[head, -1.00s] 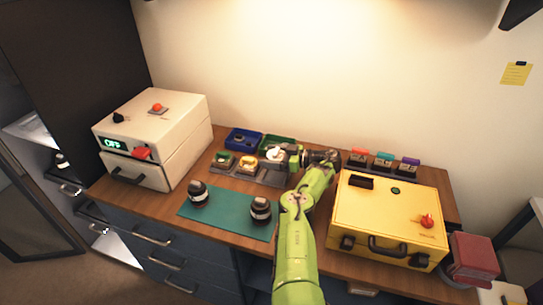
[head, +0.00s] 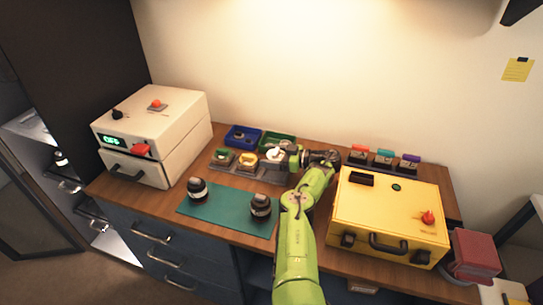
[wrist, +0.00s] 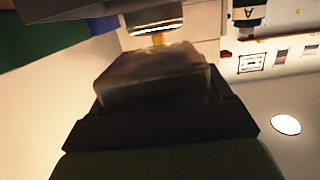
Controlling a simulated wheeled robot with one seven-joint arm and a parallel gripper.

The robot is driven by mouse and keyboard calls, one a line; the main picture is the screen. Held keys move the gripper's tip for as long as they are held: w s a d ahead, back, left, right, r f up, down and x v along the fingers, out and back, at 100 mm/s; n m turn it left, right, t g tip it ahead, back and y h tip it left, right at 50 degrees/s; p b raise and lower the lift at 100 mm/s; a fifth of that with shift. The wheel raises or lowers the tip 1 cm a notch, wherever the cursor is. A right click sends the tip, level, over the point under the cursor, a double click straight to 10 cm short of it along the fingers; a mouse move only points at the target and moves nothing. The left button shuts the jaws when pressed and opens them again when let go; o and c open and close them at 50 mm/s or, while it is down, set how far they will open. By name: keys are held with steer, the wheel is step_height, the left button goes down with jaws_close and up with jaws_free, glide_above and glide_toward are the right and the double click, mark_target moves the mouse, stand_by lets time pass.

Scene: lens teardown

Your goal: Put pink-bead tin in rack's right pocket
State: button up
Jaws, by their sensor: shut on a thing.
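The grey rack (head: 236,169) stands behind the green mat. A green-topped tin (head: 223,157) is in its left pocket and a yellow-topped tin (head: 247,160) in its middle pocket. My gripper (head: 279,155) is at the rack's right end, reaching in from the right, shut on a small pale-topped thing (head: 274,154), which I take as the pink-bead tin. No pink shows clearly, and its base is hidden, so I cannot tell whether it is seated in the right pocket. The wrist view shows a blurred finger pad (wrist: 155,75) close to a shiny metal piece (wrist: 153,18).
Blue (head: 243,137) and green (head: 277,142) trays lie behind the rack. Two dark lenses (head: 197,189) (head: 260,206) stand on the green mat (head: 225,207). A yellow case (head: 388,215) is close to the right of my arm. A white drawer unit (head: 155,135) stands at left.

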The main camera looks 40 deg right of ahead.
steer(key=o, duration=1)
steer(key=shift+f, duration=0.1)
step_height(320, 180, up, 10)
steer(key=shift+r+p, duration=0.1)
steer(key=shift+p, duration=0.8)
